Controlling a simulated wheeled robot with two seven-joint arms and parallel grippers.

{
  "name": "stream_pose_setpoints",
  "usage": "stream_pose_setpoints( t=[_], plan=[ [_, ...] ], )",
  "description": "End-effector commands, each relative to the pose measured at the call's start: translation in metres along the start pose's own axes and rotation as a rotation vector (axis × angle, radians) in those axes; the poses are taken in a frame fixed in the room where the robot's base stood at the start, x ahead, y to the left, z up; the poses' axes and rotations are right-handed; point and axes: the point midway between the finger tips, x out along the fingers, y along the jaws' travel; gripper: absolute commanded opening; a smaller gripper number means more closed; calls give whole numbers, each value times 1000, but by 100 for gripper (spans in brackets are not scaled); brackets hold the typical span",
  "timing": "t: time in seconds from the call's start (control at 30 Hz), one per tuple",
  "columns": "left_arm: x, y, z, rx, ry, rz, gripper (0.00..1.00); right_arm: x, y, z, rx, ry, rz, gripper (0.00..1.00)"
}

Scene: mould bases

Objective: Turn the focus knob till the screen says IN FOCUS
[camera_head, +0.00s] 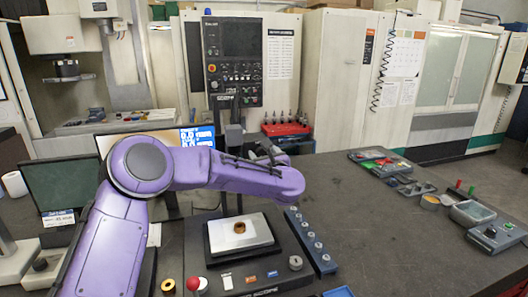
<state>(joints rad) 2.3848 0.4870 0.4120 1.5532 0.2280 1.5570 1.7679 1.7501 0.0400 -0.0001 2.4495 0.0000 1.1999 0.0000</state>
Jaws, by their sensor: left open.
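A screen with a blue panel (197,135) stands behind my purple left arm, which hides part of it. White text shows on the panel, too small and covered to read in full. In front is a dark instrument base with a pale stage plate (259,236), bearing a small brass-coloured ring (239,227). A grey round knob (295,262) sits at the base's right; I cannot tell if it is the focus knob. My left gripper (268,153) is open near the dark column (234,137), above and behind the stage, partly hidden by my arm. My right gripper is not in view.
A blue-grey strip with several pegs (311,240) lies right of the base. A red ball (193,284) and a brass ring (168,286) lie at the front. A dark monitor (58,184) stands left.

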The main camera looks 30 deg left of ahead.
Motion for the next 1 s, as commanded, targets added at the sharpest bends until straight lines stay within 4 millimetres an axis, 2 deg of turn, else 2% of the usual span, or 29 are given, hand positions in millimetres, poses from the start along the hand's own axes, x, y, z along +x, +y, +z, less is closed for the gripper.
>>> stream_pose_setpoints(
  t=[0.1, 0.27, 0.3, 1.0],
  plan=[
    [2, 1, -3, 2, 2, 4, 69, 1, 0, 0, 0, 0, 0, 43],
    [2, -1, -3, 2, 2, 2, 17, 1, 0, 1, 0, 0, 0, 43],
    [2, -1, -2, 1, 1, 1, 14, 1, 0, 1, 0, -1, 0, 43],
    [0, -3, 1, -2, -4, -1, 13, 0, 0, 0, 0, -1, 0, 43]
  ],
)
